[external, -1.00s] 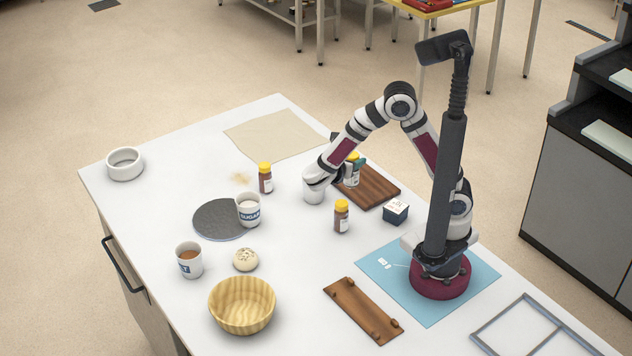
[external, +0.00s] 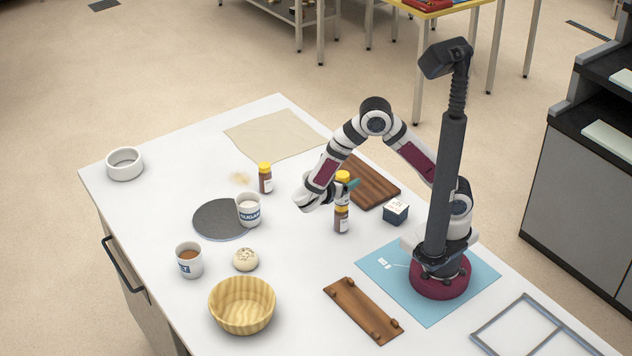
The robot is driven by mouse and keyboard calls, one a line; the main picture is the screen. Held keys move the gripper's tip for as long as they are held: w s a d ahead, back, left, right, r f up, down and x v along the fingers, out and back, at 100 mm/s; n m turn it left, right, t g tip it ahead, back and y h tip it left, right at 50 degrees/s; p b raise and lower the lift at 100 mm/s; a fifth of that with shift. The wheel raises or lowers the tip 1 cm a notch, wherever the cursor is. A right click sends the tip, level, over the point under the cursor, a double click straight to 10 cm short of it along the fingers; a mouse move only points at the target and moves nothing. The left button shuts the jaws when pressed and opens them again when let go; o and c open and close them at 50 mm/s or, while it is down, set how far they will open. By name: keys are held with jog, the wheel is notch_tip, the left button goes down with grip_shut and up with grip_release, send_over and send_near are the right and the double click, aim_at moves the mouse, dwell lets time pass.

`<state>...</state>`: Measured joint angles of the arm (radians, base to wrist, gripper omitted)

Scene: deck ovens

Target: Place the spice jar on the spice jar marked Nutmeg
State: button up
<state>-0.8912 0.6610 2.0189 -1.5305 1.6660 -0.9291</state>
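A spice jar (external: 342,193) with a yellow cap is upright at my gripper (external: 345,187), with a teal fingertip against its side. My gripper appears shut on it. Directly below it stands another brown spice jar (external: 341,222); the held jar's base lines up with this jar's top, and I cannot tell whether they touch. A third yellow-capped jar (external: 265,179) stands apart to the left. The jar labels are too small to read, so I cannot tell which says Nutmeg.
A wooden board (external: 372,188) and a small dark box (external: 396,211) lie to the right. A sugar cup (external: 249,211) is on a dark round mat (external: 212,222) to the left. A wooden bowl (external: 242,305) is in front. The table around the lower jar is clear.

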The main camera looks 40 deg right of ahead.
jog(key=shift+r, duration=0.2)
jog(key=v, duration=1.2)
jog(key=s+d+r+m+g+y, duration=0.1)
jog(key=s+d+m+g+y, duration=0.1)
jog(key=d+m+g, duration=0.4)
jog(key=s+d+r+m+g+y, duration=0.1)
jog(key=s+d+r+m, duration=0.1)
jog(key=d+m, duration=0.4)
jog(key=s+d+f+m+y, duration=0.1)
jog(key=s+d+m+y, duration=0.3)
jog(key=s+m+y, duration=0.6)
jog(key=m, duration=0.7)
jog(key=shift+f+t+y, duration=0.35)
jog(key=shift+t+y, duration=0.05)
